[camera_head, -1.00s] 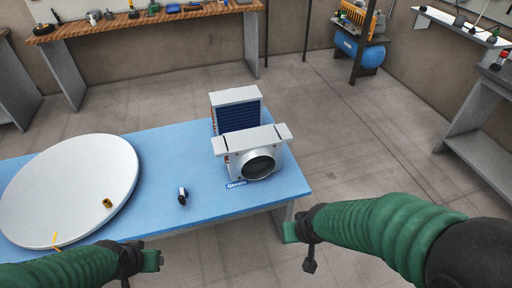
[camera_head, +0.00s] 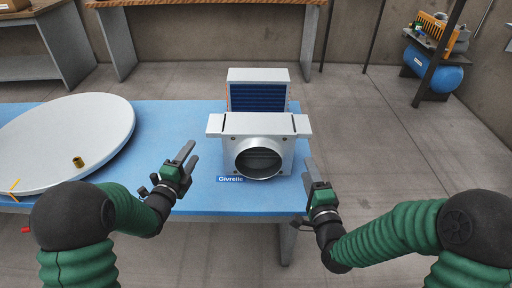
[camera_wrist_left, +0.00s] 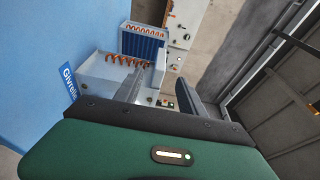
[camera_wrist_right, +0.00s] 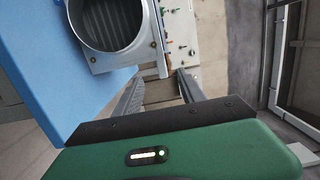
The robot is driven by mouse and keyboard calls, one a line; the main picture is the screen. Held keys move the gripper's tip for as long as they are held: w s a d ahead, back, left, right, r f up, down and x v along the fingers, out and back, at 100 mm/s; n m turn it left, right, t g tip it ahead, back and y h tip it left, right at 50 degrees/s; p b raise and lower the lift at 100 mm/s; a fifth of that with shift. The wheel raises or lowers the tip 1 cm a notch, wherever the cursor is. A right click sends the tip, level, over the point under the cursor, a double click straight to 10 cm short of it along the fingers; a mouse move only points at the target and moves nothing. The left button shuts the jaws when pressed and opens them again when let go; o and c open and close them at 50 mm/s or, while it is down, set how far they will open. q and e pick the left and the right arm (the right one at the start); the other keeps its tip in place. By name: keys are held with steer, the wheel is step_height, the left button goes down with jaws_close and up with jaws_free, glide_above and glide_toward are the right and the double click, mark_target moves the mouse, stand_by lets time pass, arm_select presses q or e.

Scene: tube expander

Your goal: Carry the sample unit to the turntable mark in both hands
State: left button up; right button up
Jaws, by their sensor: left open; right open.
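The sample unit (camera_head: 262,124) is a pale grey box with a round duct opening in front, a wide top bar and a dark blue finned coil behind. It stands upright on the blue table near its right end. It also shows in the left wrist view (camera_wrist_left: 142,45) and the right wrist view (camera_wrist_right: 130,60). My right gripper (camera_head: 311,170) is open, close to the unit's right side.
A small brass-coloured piece (camera_head: 78,162) stands on the turntable. The blue tabletop (camera_head: 165,125) is clear between turntable and unit. Benches and a blue compressor (camera_head: 433,72) stand further back.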

mark_target(215, 123)
arm_select(q)
steer(key=w+d, duration=0.1)
steer(key=w, duration=0.1)
steer(key=w+d, duration=0.2)
steer(key=shift+r, duration=0.15)
steer(key=x, duration=0.5)
steer(key=a+x, duration=0.1)
steer(key=x, duration=0.2)
steer(key=shift+w, duration=0.1)
arm_select(e)
steer(key=w, duration=0.8)
steer(key=w+a, duration=0.1)
steer(key=w, duration=0.3)
steer(key=shift+w+f, duration=0.1)
arm_select(q)
steer(key=x, duration=0.4)
steer(key=shift+w+d, duration=0.1)
steer(key=shift+d, duration=0.2)
arm_select(e)
steer(key=w, duration=0.4)
steer(key=shift+w+d+f, duration=0.1)
arm_select(q)
steer(key=shift+a, duration=0.1)
arm_select(e)
steer(key=shift+w, duration=0.1)
arm_select(q)
steer(key=shift+a, duration=0.1)
arm_select(e)
steer(key=shift+a, duration=0.2)
